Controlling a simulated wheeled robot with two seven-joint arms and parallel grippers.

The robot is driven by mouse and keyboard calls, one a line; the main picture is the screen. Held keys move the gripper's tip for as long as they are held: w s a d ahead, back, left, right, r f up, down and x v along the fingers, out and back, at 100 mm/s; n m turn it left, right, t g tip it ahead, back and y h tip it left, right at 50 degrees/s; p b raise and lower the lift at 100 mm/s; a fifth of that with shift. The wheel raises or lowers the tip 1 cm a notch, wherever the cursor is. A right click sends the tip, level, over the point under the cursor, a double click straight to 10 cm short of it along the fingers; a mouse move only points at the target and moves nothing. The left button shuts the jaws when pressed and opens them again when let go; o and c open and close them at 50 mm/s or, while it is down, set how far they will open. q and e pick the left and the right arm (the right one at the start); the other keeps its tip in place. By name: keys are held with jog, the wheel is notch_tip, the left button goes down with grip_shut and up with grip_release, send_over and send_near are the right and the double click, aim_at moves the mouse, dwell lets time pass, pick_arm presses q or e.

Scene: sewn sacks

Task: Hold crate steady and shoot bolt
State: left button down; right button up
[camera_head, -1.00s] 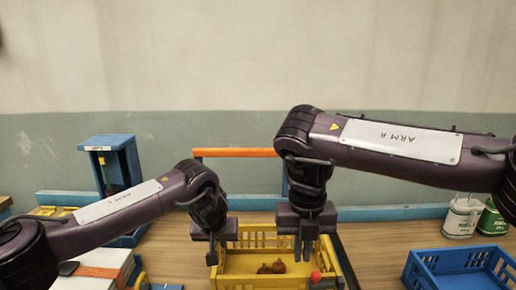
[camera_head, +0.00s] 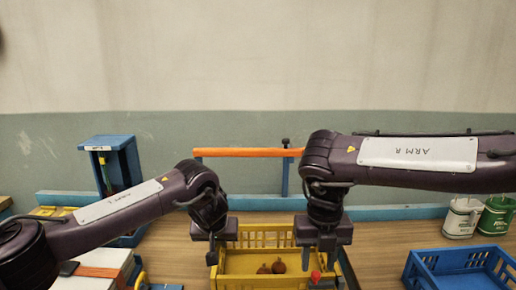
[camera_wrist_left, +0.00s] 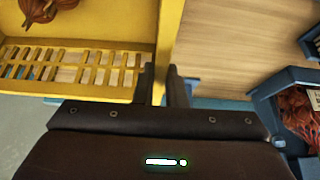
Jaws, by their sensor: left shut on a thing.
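The yellow crate (camera_head: 258,236) stands on the wooden table, with a few brown onion-like items (camera_head: 272,267) inside. My left gripper (camera_head: 212,258) is shut on the crate's left wall. In the left wrist view, my left gripper's fingers (camera_wrist_left: 166,85) pinch the wall of the yellow crate (camera_wrist_left: 100,93). A red knob (camera_head: 316,275) at the crate's front right looks like the bolt's handle; the rest of the bolt is hard to make out. My right gripper (camera_head: 317,262) hangs just above and behind this knob. Its fingertips are small and partly hidden, so its opening is unclear.
An orange bar (camera_head: 240,153) on blue posts stands behind the crate. A blue crate (camera_head: 462,262) and tins (camera_head: 462,218) are at the right. A blue stand (camera_head: 112,160) is at the left. Bare table (camera_head: 385,240) lies between the yellow and blue crates.

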aim_at(330, 282)
jog(key=shift+f, duration=1.35)
jog(key=c, duration=0.9)
jog(key=shift+o, duration=0.2)
jog(key=shift+d, duration=1.65)
pick_arm(q)
jog(key=shift+a, duration=0.15)
pick_arm(e)
jog(key=o, duration=0.8)
jog(key=shift+o, duration=0.3)
